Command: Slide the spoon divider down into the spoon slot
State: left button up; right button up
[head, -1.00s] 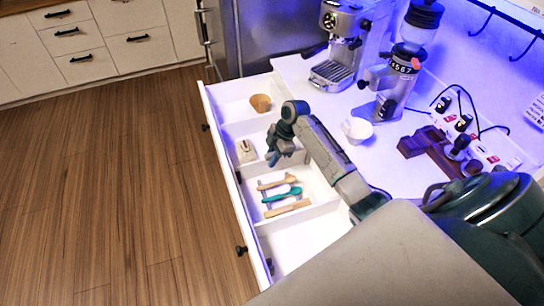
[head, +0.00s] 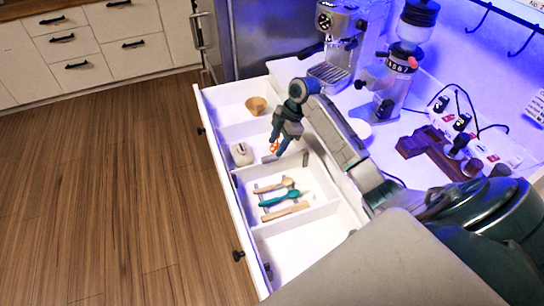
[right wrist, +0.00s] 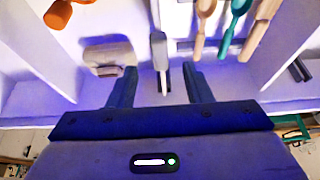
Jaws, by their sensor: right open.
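A thin, pale divider piece with a grey top (right wrist: 159,50) stands nearly edge-on between my right fingers in the right wrist view. A small grey part (head: 269,158) shows just below my right gripper (head: 276,148) in the head view, probably the same piece. My right gripper is open, with its fingers apart on both sides of the piece (right wrist: 161,88). I cannot tell how deep the piece sits in its slot. The spoon compartment beside it holds a wooden spoon (head: 270,187), a teal spoon (head: 281,199) and a flat wooden utensil (head: 287,211). My left gripper is not in view.
The open drawer (head: 215,142) has several compartments. A pale rounded object (head: 241,154) and a wooden cup (head: 256,105) lie in neighbouring ones. The front compartment looks mostly clear. The espresso machine (head: 338,40) and grinder (head: 397,75) stand on the counter behind my right arm.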

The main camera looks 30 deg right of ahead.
jog(key=shift+v, duration=1.45)
